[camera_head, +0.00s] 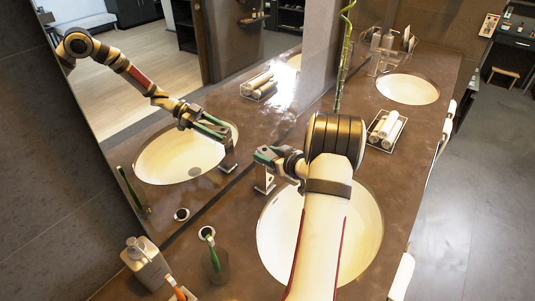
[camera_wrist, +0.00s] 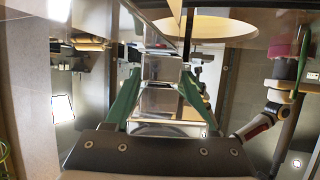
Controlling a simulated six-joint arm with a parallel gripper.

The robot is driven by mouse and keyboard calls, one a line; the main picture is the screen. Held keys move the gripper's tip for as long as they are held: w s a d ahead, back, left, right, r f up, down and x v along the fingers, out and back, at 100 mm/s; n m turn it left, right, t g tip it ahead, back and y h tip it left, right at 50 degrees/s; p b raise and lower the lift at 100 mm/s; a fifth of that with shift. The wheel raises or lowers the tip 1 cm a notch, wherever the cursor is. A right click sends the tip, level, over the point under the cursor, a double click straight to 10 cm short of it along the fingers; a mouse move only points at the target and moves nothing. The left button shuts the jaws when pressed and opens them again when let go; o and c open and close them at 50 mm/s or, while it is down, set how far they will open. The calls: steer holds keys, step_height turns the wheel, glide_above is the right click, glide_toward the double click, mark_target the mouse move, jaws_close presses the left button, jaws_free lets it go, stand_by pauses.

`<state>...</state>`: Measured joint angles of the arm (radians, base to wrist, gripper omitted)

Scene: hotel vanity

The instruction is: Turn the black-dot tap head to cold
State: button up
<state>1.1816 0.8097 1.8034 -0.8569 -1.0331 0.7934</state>
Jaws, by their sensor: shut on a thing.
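The tap (camera_head: 264,185) stands at the left rim of the near white sink, beside the mirror. My gripper (camera_head: 268,157) reaches over the sink from the right, its green fingers at the top of the tap. In the wrist view the two green fingers of my gripper (camera_wrist: 159,84) stand on either side of the shiny metal tap (camera_wrist: 158,101), shut on its head. I cannot make out the black dot or any hot or cold mark. My arm hides part of the sink.
The near sink (camera_head: 276,232) lies under my arm. A soap dispenser (camera_head: 147,263) and a glass with a green toothbrush (camera_head: 214,266) stand at the front left. Rolled towels in a wire tray (camera_head: 386,131) and a second sink (camera_head: 408,89) lie farther back. The mirror (camera_head: 130,120) borders the counter's left.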

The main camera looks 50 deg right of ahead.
jaws_close()
steer(key=n+y, duration=0.2)
steer(key=y, duration=0.1)
steer(key=n+y, duration=0.1)
steer(key=shift+s+d+n+t, duration=0.1)
steer(key=shift+d+n+t, duration=0.2)
steer(key=shift+d+n, duration=0.1)
steer(key=n+y, duration=0.3)
steer(key=y, duration=0.1)
steer(key=shift+d+n+g+y, duration=0.1)
steer(key=shift+n+g+y, duration=0.2)
steer(key=shift+g, duration=0.1)
steer(key=shift+n+y, duration=0.5)
steer(key=shift+y, duration=0.3)
steer(key=o, duration=1)
jaws_free()
steer(key=shift+g, duration=0.3)
